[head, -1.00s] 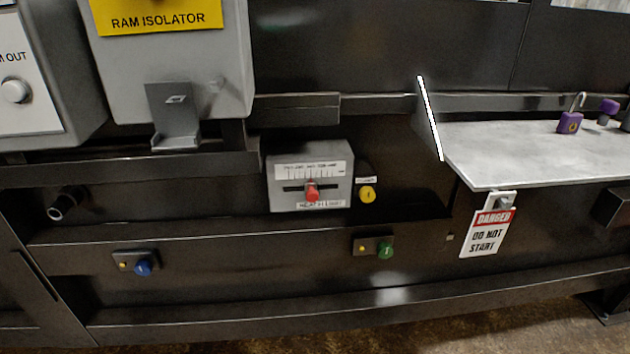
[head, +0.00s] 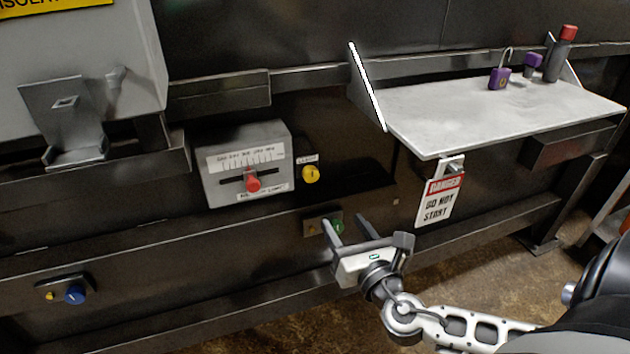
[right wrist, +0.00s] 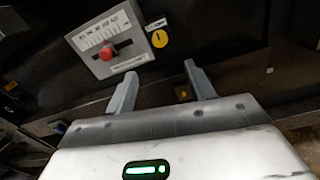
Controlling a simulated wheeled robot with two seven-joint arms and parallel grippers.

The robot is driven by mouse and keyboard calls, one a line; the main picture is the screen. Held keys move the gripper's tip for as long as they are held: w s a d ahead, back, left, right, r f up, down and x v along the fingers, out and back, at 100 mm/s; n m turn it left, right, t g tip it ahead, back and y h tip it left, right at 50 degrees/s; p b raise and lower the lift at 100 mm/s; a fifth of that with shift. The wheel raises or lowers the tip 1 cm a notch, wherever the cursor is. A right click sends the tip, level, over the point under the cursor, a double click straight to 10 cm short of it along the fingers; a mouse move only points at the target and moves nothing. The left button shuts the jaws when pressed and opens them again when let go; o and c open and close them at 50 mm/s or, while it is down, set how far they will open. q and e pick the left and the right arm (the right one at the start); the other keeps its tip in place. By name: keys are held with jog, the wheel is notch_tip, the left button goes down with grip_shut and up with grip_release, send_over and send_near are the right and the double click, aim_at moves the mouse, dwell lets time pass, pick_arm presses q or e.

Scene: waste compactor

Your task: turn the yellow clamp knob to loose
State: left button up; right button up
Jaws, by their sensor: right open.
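The yellow clamp knob (head: 310,174) sits on the dark panel just right of the grey slider box (head: 228,190), under a small white label. It also shows in the right wrist view (right wrist: 159,39), ahead of my fingers. A dark mark shows on its face; I cannot read its setting. My right gripper (head: 349,226) is open and empty, below and a little right of the knob, apart from it. It hides part of the green knob (head: 337,223). In the right wrist view its two fingers (right wrist: 160,82) are spread apart. My left gripper is not in view.
The slider box has a red knob (head: 253,183). A grey shelf (head: 450,125) with a purple padlock (head: 499,78) juts out at right, and a danger tag (head: 440,200) hangs below it. A blue knob (head: 75,294) is at lower left. The panel around the yellow knob is clear.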

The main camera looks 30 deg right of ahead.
aim_at(313, 177)
jog(key=x, duration=1.5)
jog(key=shift+w+p, duration=0.2)
jog(key=shift+p, duration=0.15)
jog(key=c, duration=1)
